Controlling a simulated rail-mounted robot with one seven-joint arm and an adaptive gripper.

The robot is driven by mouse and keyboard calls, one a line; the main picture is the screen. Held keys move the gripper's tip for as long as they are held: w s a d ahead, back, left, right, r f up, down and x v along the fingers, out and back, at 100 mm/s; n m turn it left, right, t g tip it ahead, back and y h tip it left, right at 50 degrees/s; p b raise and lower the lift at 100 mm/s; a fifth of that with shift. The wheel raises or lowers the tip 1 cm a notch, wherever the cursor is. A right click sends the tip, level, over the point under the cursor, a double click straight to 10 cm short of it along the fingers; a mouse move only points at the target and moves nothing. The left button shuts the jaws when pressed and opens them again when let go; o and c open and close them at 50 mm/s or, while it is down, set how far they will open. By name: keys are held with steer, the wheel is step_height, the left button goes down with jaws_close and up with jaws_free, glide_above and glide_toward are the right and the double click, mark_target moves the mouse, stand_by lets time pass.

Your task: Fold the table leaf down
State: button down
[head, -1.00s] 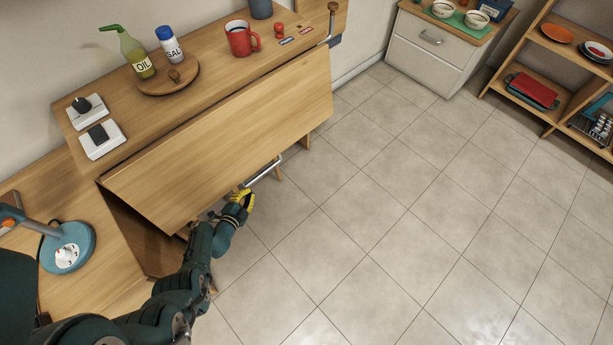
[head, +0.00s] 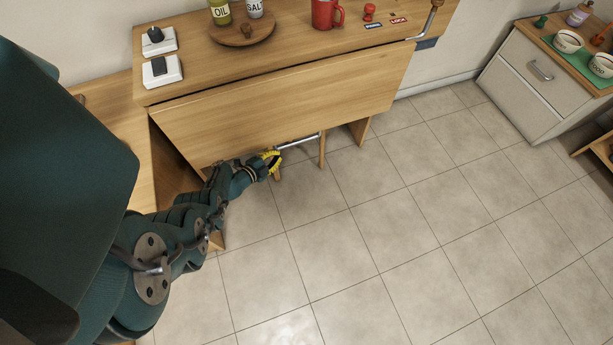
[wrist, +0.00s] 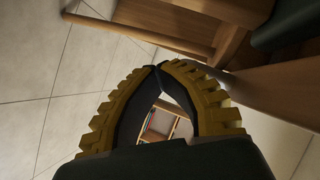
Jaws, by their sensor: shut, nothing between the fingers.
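The table leaf (head: 280,105) is a wide light-wood panel along the front of the wooden table (head: 290,50). It slopes downward from the table's front edge; its exact angle is hard to tell. My gripper (head: 273,160), with yellow ridged fingers, is low by the leaf's lower edge, near a metal bar (head: 298,142) under the leaf. In the wrist view, my fingers (wrist: 160,66) meet at their tips with nothing between them. I cannot tell whether the gripper touches the bar or the leaf.
A wooden-gripped metal lever (head: 433,20) is at the table's right end. A red mug (head: 326,14), bottles and a round wooden board (head: 243,29) stand on top. A wooden leg (head: 359,131) stands under the table. Tiled floor (head: 400,230) is open in front; a white cabinet (head: 540,80) is at right.

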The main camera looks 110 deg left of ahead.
steer(key=d+f+p, duration=0.1)
steer(key=d+p, duration=0.2)
steer(key=d, duration=1)
steer(key=shift+s+f, duration=0.3)
steer(key=shift+f, duration=0.1)
